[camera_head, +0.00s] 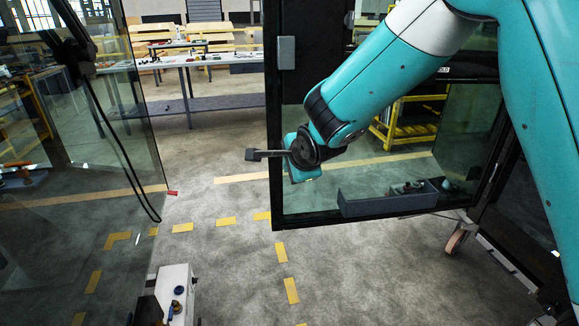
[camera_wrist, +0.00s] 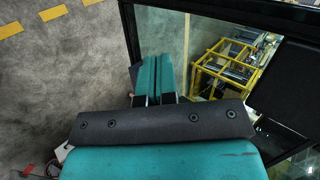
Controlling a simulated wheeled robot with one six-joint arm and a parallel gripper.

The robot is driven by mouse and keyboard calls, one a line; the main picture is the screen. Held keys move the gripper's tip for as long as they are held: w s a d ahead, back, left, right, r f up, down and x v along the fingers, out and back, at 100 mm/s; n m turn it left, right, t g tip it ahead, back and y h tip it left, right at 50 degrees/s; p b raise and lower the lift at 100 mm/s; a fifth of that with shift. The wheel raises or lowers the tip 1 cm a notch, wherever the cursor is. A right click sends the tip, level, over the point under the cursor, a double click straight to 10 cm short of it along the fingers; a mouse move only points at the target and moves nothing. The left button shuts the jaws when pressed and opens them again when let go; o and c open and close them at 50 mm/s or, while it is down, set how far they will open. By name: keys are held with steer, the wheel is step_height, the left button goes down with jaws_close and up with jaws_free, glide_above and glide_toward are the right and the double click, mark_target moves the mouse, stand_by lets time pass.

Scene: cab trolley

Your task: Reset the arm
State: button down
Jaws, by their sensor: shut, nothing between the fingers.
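My arm reaches in from the upper right in the head view, and my gripper (camera_head: 300,172) hangs at its end in front of the black-framed glass door (camera_head: 276,180). A dark bar at the wrist points to the left. In the wrist view my gripper (camera_wrist: 159,76) shows as two teal fingers lying side by side, shut with nothing held. The door's frame (camera_wrist: 131,35) passes close beside the fingers in that view. Whether the wrist touches the door cannot be told.
Another glass panel (camera_head: 110,130) with a dark rod stands at the left. A tray (camera_head: 390,203) sits low on the framed door. A white box (camera_head: 176,292) is at the bottom. Benches (camera_head: 215,60) and a yellow rack (camera_head: 408,130) stand behind. Floor between the panels is clear.

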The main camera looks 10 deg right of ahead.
steer(key=s+r+n+g+y, duration=0.1)
steer(key=s+r+n+g, duration=0.3)
steer(key=s+n, duration=0.7)
steer(key=s+d+r+n+g+y, duration=0.1)
steer(key=s+r+n+g, duration=0.2)
steer(key=s+n, duration=0.9)
steer(key=s+g, duration=0.2)
steer(key=s, duration=0.8)
steer(key=shift+s+r+n+y, duration=0.3)
steer(key=shift+s+r+y, duration=0.1)
steer(key=shift+a, duration=0.1)
